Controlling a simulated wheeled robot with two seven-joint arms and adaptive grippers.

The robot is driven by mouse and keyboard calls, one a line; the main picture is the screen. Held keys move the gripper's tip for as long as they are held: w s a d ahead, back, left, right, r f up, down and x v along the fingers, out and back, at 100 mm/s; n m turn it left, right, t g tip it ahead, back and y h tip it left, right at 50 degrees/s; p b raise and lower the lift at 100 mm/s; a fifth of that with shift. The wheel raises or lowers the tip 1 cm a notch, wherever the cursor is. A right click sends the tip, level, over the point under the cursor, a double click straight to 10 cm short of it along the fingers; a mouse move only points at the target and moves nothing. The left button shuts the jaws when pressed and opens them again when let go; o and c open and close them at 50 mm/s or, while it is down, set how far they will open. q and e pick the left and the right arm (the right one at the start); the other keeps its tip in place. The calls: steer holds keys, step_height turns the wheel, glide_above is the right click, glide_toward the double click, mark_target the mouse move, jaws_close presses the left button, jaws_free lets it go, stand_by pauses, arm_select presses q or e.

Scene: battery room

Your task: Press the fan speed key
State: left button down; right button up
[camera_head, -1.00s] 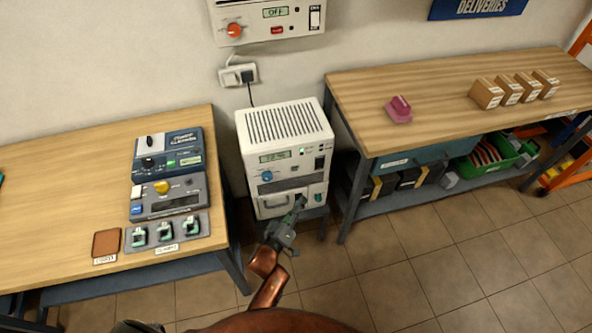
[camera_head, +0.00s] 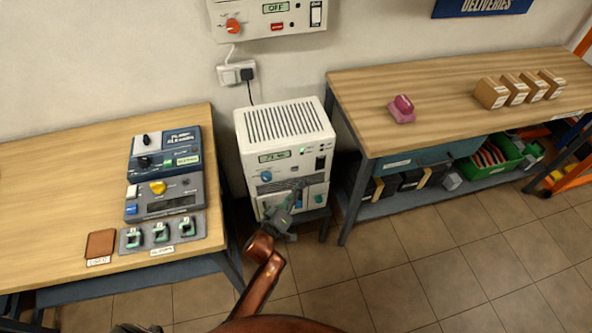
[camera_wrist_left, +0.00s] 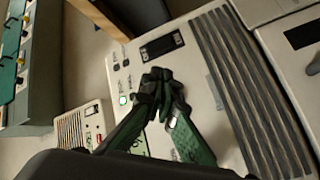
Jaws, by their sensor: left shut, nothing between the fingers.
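A white floor unit (camera_head: 285,140) with a slotted top stands between the two benches. Its front carries a green-lit display (camera_head: 274,156), a blue knob (camera_head: 266,176), a small green light (camera_head: 302,150) and a dark switch (camera_head: 320,163). In the left wrist view its panel shows a lit green round spot (camera_wrist_left: 123,100) and small dark marks (camera_wrist_left: 122,54). I cannot read which control is the fan speed key. My left gripper (camera_head: 299,185) is shut and empty in front of the lower panel; in the left wrist view its fingertips (camera_wrist_left: 160,82) hide part of the panel. My right gripper is not in view.
A wooden bench (camera_head: 60,190) with a blue device (camera_head: 165,150) and a grey device (camera_head: 165,198) stands left. Another bench (camera_head: 440,90) with a pink object (camera_head: 402,108) and small boxes stands right. A wall unit (camera_head: 268,18) hangs above. The floor in front is clear.

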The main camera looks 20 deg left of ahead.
mark_target(295, 169)
arm_select(q)
steer(key=shift+w+a, duration=0.6)
steer(key=shift+w, duration=0.25)
steer(key=shift+w+a, duration=0.6)
steer(key=shift+w, duration=0.25)
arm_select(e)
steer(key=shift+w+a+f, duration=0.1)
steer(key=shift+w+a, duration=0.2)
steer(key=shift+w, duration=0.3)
arm_select(q)
steer(key=shift+w+a+r, duration=0.15)
steer(key=shift+w, duration=0.15)
